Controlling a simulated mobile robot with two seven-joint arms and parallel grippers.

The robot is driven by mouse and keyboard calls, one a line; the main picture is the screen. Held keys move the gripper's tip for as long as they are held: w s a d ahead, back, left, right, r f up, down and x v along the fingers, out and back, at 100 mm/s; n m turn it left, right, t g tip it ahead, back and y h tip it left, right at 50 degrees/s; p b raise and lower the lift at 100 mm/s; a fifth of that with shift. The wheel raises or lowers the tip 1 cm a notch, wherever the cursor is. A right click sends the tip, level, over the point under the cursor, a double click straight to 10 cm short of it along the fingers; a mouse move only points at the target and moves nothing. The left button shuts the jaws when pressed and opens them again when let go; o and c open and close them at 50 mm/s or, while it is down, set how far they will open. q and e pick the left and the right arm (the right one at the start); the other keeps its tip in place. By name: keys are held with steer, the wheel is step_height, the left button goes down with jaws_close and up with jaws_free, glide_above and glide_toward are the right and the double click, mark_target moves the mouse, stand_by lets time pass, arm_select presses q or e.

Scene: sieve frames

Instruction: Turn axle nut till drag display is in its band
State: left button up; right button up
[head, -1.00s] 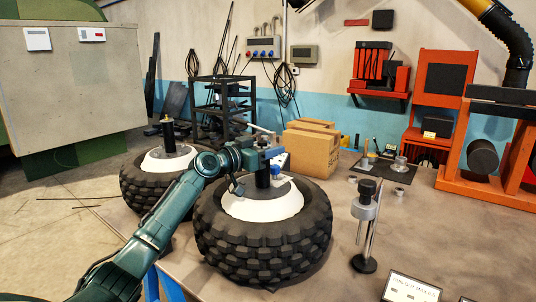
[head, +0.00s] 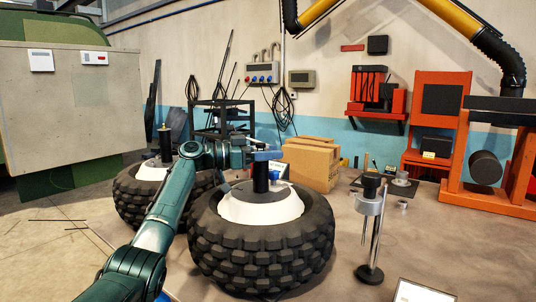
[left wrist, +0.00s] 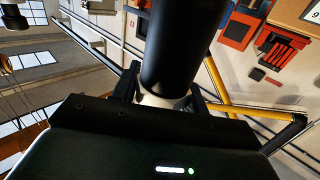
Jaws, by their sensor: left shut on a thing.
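The near wheel (head: 262,250) lies flat with a white hub (head: 240,212) and an upright black axle post (head: 261,180). My left gripper (head: 266,156) is at the top of this post. In the left wrist view the black post (left wrist: 180,45) runs down to a pale metal nut (left wrist: 163,100), which sits between my left fingers. The fingers are shut on it. A grey wall box with a display (head: 302,79) hangs at the back. It is too small to read. In the left wrist view a white display face (left wrist: 312,12) is cut off by the edge.
A second wheel (head: 130,195) with its own post stands behind left. Cardboard boxes (head: 312,165) sit behind the near wheel. A metal stand (head: 372,225) with a dark top is at its right. Orange racks (head: 440,120) stand at the right. The floor at the far left is mostly clear.

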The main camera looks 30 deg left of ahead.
stand_by(0.5)
arm_select(q)
steer(key=o, duration=1)
steer(key=b+v, duration=0.1)
steer(key=v, duration=1.2)
steer(key=shift+a, duration=0.2)
